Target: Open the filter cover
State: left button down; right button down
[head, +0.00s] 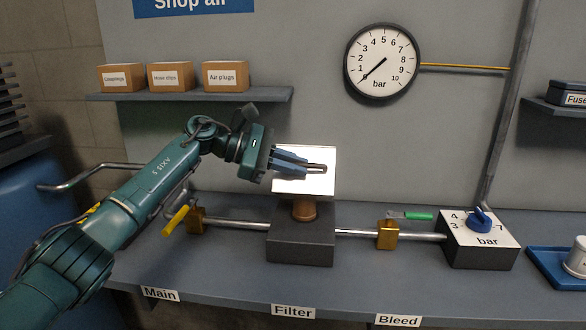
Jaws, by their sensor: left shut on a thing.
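The filter housing (301,249) is a dark box on the bench behind the "Filter" label. A brown cylinder (304,211) shows at its top. The filter cover (305,187), a bright square plate, stands raised above the box, its face toward me. My left gripper (315,168) comes in from the left in front of the plate's upper half. Its blue fingers are shut on what looks like the cover's handle, mostly hidden between them. How the cover joins the box is hidden. My right gripper is not in view.
A pipe with brass valves crosses the housing. The left valve has a yellow handle (176,220), the right a green one (411,215). A regulator with a blue knob (479,220) stands right. A shelf (190,96) holds three boxes.

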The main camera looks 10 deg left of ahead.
pick_arm(q)
jog(key=c, duration=1.8)
grip_release()
jog(key=shift+o, duration=0.2)
jog(key=b+v, duration=0.1)
jog(key=v, duration=1.2)
jog(key=shift+s, duration=0.1)
